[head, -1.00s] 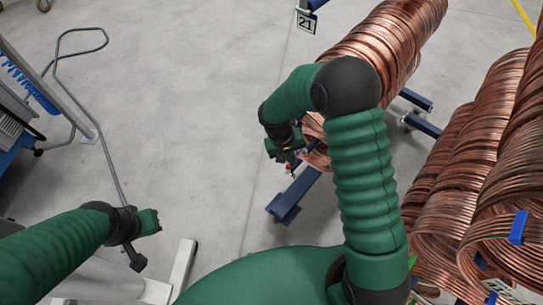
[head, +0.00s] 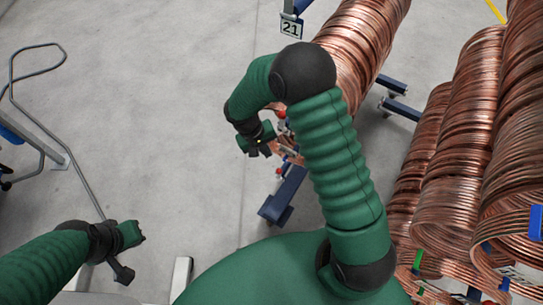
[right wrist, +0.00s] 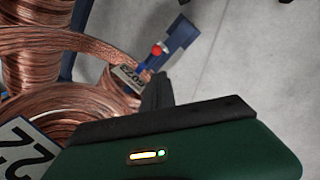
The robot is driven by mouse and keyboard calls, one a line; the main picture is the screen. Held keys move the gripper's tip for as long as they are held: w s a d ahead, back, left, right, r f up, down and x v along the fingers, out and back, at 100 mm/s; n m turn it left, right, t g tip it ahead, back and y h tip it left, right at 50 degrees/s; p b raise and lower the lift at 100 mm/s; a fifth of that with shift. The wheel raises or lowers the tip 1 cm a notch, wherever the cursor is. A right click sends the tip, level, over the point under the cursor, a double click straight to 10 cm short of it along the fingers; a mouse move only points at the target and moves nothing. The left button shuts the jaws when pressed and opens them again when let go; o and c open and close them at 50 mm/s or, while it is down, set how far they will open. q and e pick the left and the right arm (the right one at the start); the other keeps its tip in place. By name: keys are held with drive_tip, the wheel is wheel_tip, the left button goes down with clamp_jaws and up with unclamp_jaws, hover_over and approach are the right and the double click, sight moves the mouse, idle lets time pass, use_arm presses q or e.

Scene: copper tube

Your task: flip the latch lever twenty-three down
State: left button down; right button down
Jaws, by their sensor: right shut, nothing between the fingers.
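The latch lever shows in the right wrist view as a red knob (right wrist: 157,50) on a small blue part, beside a pale number plate (right wrist: 128,79) whose last digits seem to read 23. In the head view a red knob (head: 278,171) shows just above a blue rack foot. My right gripper (head: 268,150) is shut and empty, close to the rack and the coil's lower end. In the right wrist view its dark fingertips (right wrist: 158,80) lie just below the knob and plate; contact cannot be told. My left gripper (head: 140,236) hangs at the lower left, far from the lever.
A large copper coil (head: 362,40) lies behind my right arm, with a plate reading 21 (head: 291,28) near it. More coils (head: 460,150) fill the right side. A blue rack foot (head: 287,195) stands on the floor. A plate reading 22 (right wrist: 22,148) is close by.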

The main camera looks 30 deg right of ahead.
sight(279, 174)
drive_tip(key=b+x, duration=0.1)
drive_tip(key=x, duration=0.8)
drive_tip(key=shift+f+b, duration=0.15)
drive_tip(key=shift+b, duration=0.25)
drive_tip(key=shift+w, duration=0.1)
